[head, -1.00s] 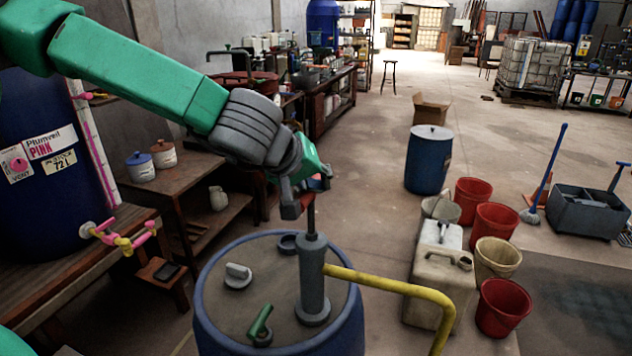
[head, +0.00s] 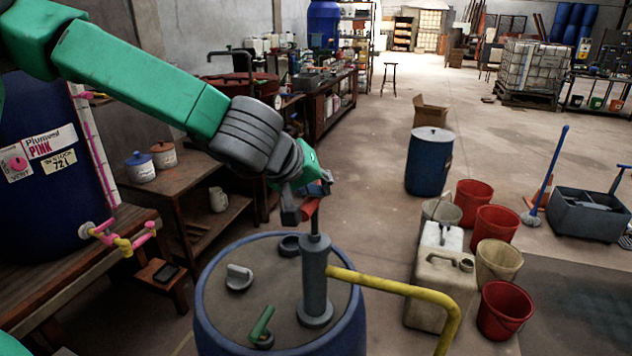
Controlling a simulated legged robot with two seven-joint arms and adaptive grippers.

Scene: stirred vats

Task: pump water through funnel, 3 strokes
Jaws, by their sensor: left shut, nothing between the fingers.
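A grey hand pump (head: 315,280) stands upright on the lid of a blue drum (head: 212,320) at bottom centre. Its thin rod comes out of the top and ends in a red handle (head: 310,209). A yellow pipe (head: 400,288) runs right from the pump, bends down and leaves the frame at the bottom. My left gripper (head: 303,206) is shut at the handle, over the pump; its fingers partly hide the handle, with no grip on it to be seen. I see no funnel; the pipe's end is out of view. My right gripper is not in view.
A cream jerrycan (head: 437,290), a blue barrel (head: 429,160) and several buckets stand right of the drum. A green lever (head: 262,325) and a grey cap (head: 239,277) rise from the lid. A wooden bench (head: 120,225) is at left. Open floor lies beyond.

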